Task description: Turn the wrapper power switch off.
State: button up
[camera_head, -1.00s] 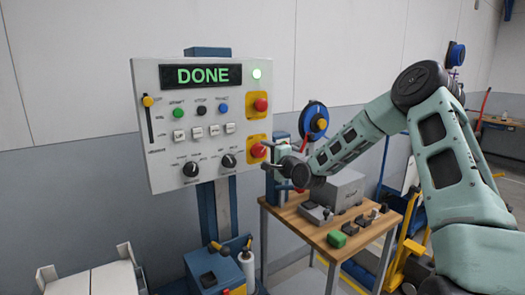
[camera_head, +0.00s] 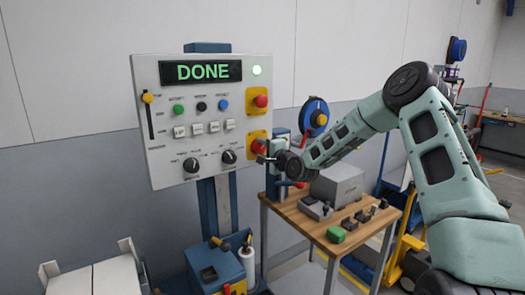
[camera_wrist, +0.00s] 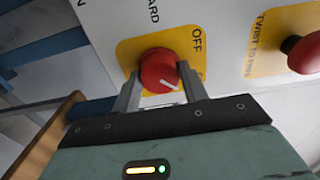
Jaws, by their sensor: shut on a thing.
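The power switch is a red rotary knob (camera_wrist: 158,70) on a yellow plate in the wrist view, with the word OFF beside it.
A red button (camera_head: 261,101) on another yellow plate sits above the switch; it also shows at the right in the wrist view (camera_wrist: 304,53). A wooden table (camera_head: 300,222) with small items stands below my arm.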

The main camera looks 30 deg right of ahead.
jog(key=shift+f+n+b, duration=0.1)
jog(key=shift+n+b, duration=0.2)
jog(key=shift+b, duration=0.1)
jog(key=n+b, duration=0.2)
jog(key=b, duration=0.1)
jog(key=shift+f+n, duration=0.15)
jog(key=shift+n, duration=0.25)
jog(key=n+b, duration=0.5)
jog(key=b, duration=0.1)
jog(key=shift+n, duration=0.3)
jog(key=n+b, duration=0.5)
jog(key=shift+r+n+b, duration=0.2)
jog(key=shift+n+b, duration=1.5)
jog(key=shift+n, duration=0.2)
jog(key=o, duration=1)
